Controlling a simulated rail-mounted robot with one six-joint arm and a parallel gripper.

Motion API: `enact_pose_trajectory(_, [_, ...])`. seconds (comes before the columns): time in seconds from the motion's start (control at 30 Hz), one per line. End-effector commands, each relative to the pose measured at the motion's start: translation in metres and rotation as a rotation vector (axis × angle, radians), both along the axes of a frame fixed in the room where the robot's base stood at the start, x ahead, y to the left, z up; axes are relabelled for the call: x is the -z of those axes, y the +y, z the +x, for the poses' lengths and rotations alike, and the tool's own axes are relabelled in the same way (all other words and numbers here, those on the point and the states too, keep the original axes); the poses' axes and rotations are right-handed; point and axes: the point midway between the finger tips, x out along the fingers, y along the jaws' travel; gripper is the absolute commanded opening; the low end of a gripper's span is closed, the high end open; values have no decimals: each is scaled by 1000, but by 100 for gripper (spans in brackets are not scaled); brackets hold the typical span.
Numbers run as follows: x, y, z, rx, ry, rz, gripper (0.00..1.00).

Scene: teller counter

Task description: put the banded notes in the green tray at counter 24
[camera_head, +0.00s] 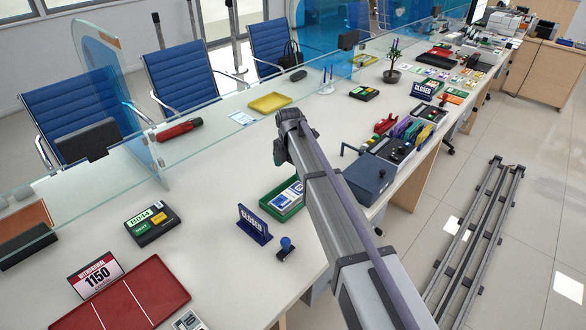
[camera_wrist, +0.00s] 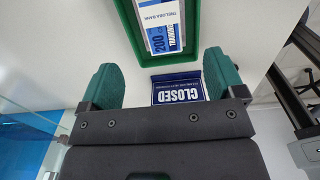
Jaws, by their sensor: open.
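The green tray (camera_head: 277,212) stands on the white counter, left of my arm. A white and blue bundle (camera_head: 287,194) marked 200, which looks like the banded notes, lies inside it. In the wrist view the tray (camera_wrist: 213,22) is at the top, cut off by the frame edge, with the bundle (camera_wrist: 166,28) inside its walls. My gripper (camera_wrist: 160,68) is open, with nothing between its green-padded fingers. The tray appears beyond the fingertips. In the head view my gripper is not visible. I cannot read a number 24 anywhere.
A blue CLOSED sign (camera_head: 254,224) and a blue-handled stamp (camera_head: 286,247) stand near the tray. The sign also shows between my fingers in the wrist view (camera_wrist: 178,89). A grey-blue box (camera_head: 369,180) is right of my arm. A red tray (camera_head: 150,291) lies front left.

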Motion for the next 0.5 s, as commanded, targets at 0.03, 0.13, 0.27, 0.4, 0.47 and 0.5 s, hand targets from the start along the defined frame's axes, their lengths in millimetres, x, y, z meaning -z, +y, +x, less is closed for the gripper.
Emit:
enact_pose_trajectory(0.03, [2, 0, 0, 0, 0, 0, 88])
enact_pose_trajectory(0.13, [2, -2, -2, 9, 0, 0, 88])
enact_pose_trajectory(0.27, [2, -35, -34, 240, 0, 0, 88])
enact_pose_trajectory(0.4, [2, -112, -123, 907, 1, -1, 88])
enact_pose_trajectory(0.47, [2, -144, -169, 1257, 0, -1, 88])
enact_pose_trajectory(0.5, [2, -163, -197, 1482, 0, -1, 88])
